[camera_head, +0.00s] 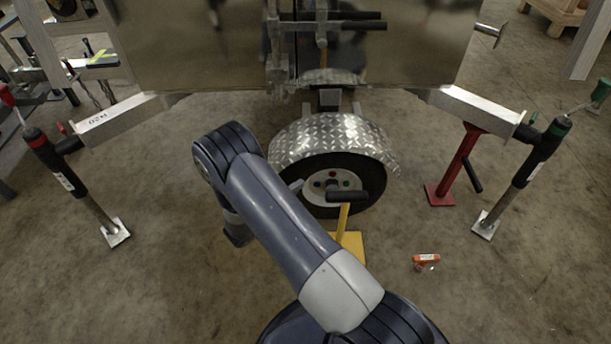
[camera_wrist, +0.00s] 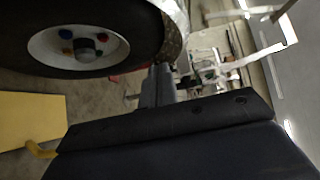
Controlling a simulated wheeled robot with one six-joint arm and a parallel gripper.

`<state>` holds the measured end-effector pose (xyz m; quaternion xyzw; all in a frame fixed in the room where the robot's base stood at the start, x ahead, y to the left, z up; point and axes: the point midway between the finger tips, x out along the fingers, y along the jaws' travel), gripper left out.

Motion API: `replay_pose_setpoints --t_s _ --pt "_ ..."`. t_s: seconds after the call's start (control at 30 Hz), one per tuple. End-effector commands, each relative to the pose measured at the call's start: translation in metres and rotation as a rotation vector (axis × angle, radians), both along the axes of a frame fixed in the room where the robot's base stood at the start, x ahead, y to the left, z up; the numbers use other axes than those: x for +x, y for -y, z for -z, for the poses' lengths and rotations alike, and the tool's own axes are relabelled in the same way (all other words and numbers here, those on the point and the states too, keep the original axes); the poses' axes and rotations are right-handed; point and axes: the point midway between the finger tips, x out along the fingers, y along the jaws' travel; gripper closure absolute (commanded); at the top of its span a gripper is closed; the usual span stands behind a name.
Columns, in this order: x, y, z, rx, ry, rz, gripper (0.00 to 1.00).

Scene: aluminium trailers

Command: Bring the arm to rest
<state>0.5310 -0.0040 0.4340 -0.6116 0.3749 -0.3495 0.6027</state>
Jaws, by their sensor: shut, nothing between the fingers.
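My arm reaches from the bottom of the head view up and left, bent at its elbow, with the wrist hanging below. My gripper is mostly hidden behind the arm in the head view. In the wrist view my gripper (camera_wrist: 160,72) shows as grey fingers, shut and empty. The trailer wheel (camera_head: 326,184) sits under a diamond-plate fender (camera_head: 332,139), to the right of my wrist in the head view. The wheel also fills the top left of the wrist view (camera_wrist: 85,48); whether the fingers are clear of the fender is hard to tell.
A yellow stand (camera_head: 345,217) with a dark handle is close beside my arm. An orange item (camera_head: 426,259) lies on the floor. A red stand (camera_head: 457,168) and black-and-silver legs (camera_head: 75,183) (camera_head: 522,180) flank the trailer (camera_head: 185,45). Floor at lower left is clear.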

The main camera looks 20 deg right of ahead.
Motion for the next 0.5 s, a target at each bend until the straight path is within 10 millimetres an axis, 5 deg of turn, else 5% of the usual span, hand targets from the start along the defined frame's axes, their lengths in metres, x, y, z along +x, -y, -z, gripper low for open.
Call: replay_pose_setpoints --t_s 0.5 --pt "-0.0019 -0.0029 0.0005 -0.001 0.000 0.001 1.00"
